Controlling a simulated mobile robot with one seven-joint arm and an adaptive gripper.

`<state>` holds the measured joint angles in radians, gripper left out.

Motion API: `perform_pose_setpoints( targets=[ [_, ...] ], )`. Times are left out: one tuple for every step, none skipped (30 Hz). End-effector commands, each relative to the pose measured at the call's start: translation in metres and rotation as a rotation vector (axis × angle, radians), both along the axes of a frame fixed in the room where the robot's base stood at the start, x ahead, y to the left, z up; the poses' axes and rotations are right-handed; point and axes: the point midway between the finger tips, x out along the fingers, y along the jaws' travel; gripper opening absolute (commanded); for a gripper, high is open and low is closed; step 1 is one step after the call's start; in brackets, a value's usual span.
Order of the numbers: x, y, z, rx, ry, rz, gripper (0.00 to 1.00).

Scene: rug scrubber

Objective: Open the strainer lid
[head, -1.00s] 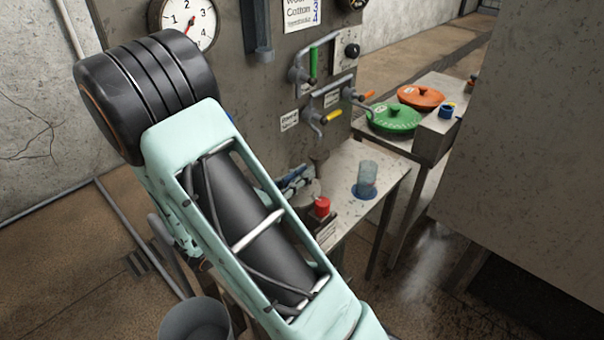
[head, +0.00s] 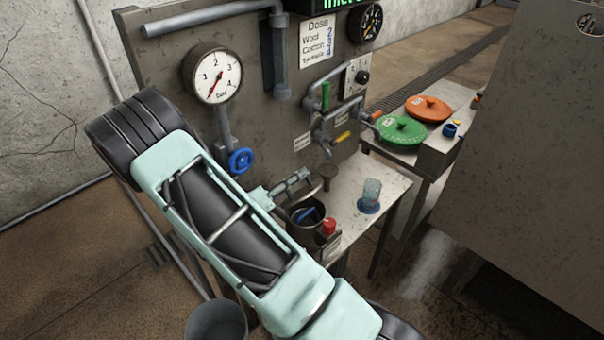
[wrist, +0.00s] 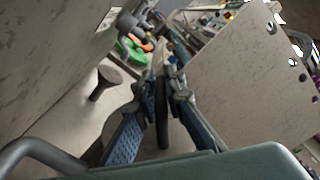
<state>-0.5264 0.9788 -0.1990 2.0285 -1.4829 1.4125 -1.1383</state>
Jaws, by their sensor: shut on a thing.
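The strainer (head: 308,218) is a dark round pot at the front of the steel table in the head view. Its top is uncovered, and a blue piece shows inside. My gripper (head: 296,183) is just above and behind its rim. In the wrist view, my gripper (wrist: 167,78) has its blue fingers close on both sides of a dark narrow piece (wrist: 162,115), which looks like the strainer lid seen edge-on. The lid's full face is hidden, and its exact tilt cannot be told.
A red knob (head: 329,226) stands beside the strainer. A clear cup (head: 371,193) on a blue base is to the right. A brown mushroom-shaped piece (head: 327,173) is close behind. A blue valve wheel (head: 241,161) and a gauge (head: 213,76) are on the panel.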

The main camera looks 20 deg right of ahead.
Motion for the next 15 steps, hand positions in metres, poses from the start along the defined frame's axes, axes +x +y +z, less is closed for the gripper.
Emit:
perform_pose_setpoints(
  targets=[
    [0.001,0.000,0.004,-0.011,0.016,-0.003,0.00],
    [0.003,0.000,0.004,-0.010,0.013,-0.003,0.00],
    [0.004,0.001,0.004,-0.010,0.012,-0.003,0.00],
    [0.005,0.001,0.004,-0.010,0.012,-0.003,0.00],
    [0.006,0.001,0.004,-0.010,0.012,-0.002,0.00],
    [0.007,0.002,0.004,-0.010,0.012,-0.002,0.00],
    [0.008,0.002,0.004,-0.010,0.011,-0.002,0.00],
    [0.008,0.002,0.004,-0.010,0.011,-0.002,0.00],
    [0.009,0.003,0.004,-0.010,0.011,-0.002,0.00],
    [0.010,0.003,0.004,-0.010,0.010,-0.002,0.00],
    [0.010,0.003,0.004,-0.010,0.010,-0.002,0.00],
    [0.011,0.003,0.004,-0.009,0.010,-0.001,0.00],
    [0.011,0.004,0.004,-0.009,0.009,-0.001,0.00],
    [0.011,0.004,0.003,-0.009,0.009,-0.001,0.00],
    [0.011,0.004,0.003,-0.009,0.009,-0.001,0.00]
  ],
)
